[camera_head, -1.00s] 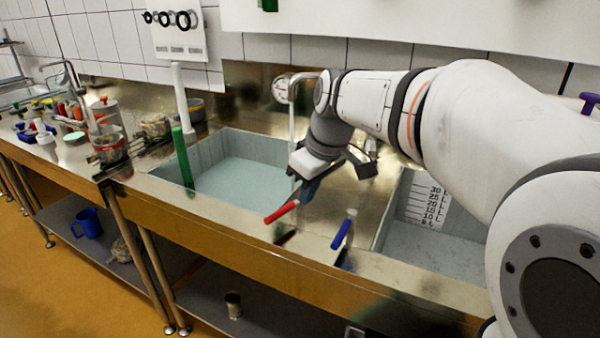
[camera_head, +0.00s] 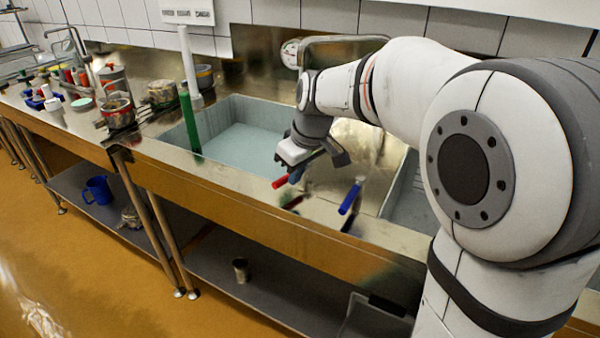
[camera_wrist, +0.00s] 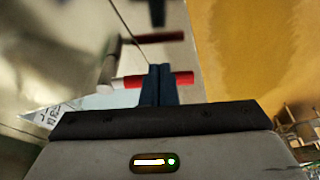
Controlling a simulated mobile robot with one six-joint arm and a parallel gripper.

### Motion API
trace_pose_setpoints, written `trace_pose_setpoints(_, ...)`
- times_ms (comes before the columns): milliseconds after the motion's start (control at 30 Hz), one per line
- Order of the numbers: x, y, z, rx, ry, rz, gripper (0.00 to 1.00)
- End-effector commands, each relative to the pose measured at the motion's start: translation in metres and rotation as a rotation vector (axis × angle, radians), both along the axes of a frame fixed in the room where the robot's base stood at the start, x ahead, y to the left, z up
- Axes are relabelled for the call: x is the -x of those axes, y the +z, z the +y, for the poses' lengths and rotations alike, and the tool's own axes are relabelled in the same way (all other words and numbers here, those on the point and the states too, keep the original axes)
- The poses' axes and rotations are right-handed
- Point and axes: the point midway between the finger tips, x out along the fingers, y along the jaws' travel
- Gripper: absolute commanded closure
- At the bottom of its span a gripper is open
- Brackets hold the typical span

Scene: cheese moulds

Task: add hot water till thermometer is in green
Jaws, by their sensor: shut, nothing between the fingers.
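The red tap handle (camera_head: 280,182) sticks out over the front edge of the counter, beside the left sink (camera_head: 235,145), which holds pale water. The blue tap handle (camera_head: 350,198) is to its right. My gripper (camera_head: 297,176) is shut and empty, right at the red handle. In the wrist view its dark fingers (camera_wrist: 160,84) overlap the red handle (camera_wrist: 183,79); I cannot tell if they touch it. A round white dial (camera_head: 290,53) is on the wall behind the sink, its reading too small to make out. A green and white upright tube (camera_head: 189,120) stands at the left sink's left end.
A second sink (camera_head: 408,205) is partly hidden behind my arm. Pots (camera_head: 117,113) and small coloured items crowd the counter at left. A blue jug (camera_head: 98,190) and a metal cup (camera_head: 241,269) are on the lower shelf. The floor at the left front is clear.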

Motion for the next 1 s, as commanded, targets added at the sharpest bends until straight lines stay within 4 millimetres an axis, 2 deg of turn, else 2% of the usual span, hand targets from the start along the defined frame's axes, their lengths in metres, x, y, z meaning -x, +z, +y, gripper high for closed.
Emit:
trace_pose_setpoints(267,-0.012,0.001,0.017,0.0,0.001,0.001,1.0)
trace_pose_setpoints(567,-0.011,0.0,0.016,0.0,-0.001,0.0,1.0)
trace_pose_setpoints(733,-0.003,0.003,0.011,-0.001,-0.001,-0.002,1.0)
trace_pose_setpoints(867,0.013,0.007,0.001,-0.001,-0.001,-0.002,1.0)
trace_pose_setpoints(1000,0.021,0.042,-0.004,-0.001,-0.001,-0.006,1.0)
